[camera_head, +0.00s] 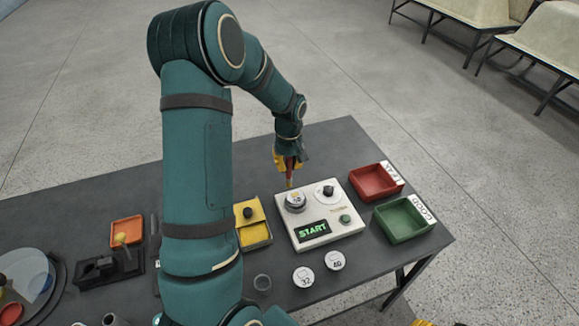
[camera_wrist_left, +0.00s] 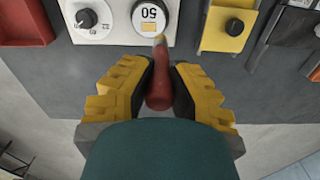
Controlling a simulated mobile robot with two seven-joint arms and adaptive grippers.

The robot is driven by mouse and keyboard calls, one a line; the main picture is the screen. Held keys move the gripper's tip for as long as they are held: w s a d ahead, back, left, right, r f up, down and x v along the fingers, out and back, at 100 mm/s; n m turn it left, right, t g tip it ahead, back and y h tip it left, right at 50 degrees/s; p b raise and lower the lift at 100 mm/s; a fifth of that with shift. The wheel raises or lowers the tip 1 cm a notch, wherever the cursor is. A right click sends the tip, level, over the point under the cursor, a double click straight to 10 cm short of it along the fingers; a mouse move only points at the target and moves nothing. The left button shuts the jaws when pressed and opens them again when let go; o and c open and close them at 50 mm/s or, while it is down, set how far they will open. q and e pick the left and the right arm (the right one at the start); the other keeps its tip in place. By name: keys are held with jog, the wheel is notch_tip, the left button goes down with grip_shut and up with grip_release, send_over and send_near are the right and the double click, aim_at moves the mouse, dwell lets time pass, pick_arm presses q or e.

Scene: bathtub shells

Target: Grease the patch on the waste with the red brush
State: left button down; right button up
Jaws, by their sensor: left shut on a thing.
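My left gripper (camera_head: 289,163) is shut on the red brush (camera_wrist_left: 160,88), whose handle sits between the yellow-padded fingers. The brush points away from the gripper, and its pale tip lies at the near edge of the waste (camera_wrist_left: 151,14), a round white piece marked 50. The waste sits on the white device (camera_head: 335,231) and also shows in the head view (camera_head: 296,201). A small orange-yellow patch (camera_wrist_left: 149,27) shows on the waste below the number. I cannot tell whether the tip touches it. A yellow sliver at the head view's bottom edge may be my right gripper (camera_head: 423,323).
Discs marked 32 (camera_head: 303,277) and 40 (camera_head: 335,260) lie in front. A yellow box (camera_head: 254,234) stands left.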

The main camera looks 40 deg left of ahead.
pick_arm(q)
jog(key=shift+r+p, duration=0.7)
jog(key=shift+r, duration=0.7)
